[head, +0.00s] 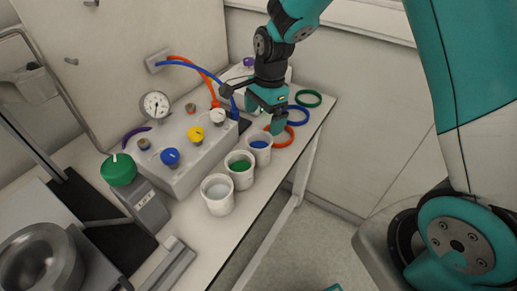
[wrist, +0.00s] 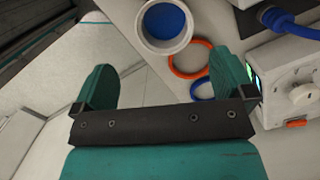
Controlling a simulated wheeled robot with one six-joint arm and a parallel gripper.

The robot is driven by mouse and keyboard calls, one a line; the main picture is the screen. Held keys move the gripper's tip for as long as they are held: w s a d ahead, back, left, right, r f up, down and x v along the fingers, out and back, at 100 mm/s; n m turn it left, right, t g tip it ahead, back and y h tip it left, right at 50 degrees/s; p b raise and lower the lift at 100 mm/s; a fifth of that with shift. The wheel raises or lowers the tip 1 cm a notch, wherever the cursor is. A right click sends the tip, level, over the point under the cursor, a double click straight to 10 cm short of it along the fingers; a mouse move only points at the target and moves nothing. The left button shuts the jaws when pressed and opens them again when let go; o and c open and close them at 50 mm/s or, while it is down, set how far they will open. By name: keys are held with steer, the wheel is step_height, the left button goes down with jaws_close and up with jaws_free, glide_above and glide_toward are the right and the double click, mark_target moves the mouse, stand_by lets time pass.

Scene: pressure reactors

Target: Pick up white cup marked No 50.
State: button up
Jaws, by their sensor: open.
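Three white cups stand in a row along the bench's front edge in the head view. One has pale contents (head: 217,205), one green contents (head: 238,178) and one blue contents (head: 260,155). I cannot read a No 50 marking on any of them. My gripper (head: 266,116) is open and empty, pointing down just beyond the blue cup. In the wrist view, the blue cup's rim (wrist: 145,38) shows at the top, ahead of and between the open fingers of my gripper (wrist: 164,85). The cup is apart from both fingers.
An orange ring (head: 290,138), a blue ring (head: 308,117) and a green ring (head: 319,99) lie on the bench (head: 225,228). The reactor block (head: 182,165) with coloured knobs and a pressure gauge (head: 155,105) stands behind the cups. Blue and orange hoses run to the wall.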

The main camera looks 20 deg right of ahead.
mark_target(260, 135)
steer(key=shift+w+a+f+p, duration=0.15)
steer(key=shift+f+p, duration=0.1)
steer(key=shift+f, duration=0.95)
steer(key=shift+s+a+f+p, duration=0.1)
steer(key=shift+a+f+p, duration=0.1)
steer(key=shift+f, duration=0.95)
steer(key=shift+w+a+f+p, duration=0.15)
steer(key=shift+f+p, duration=0.1)
steer(key=shift+f, duration=0.95)
steer(key=c, duration=1.3)
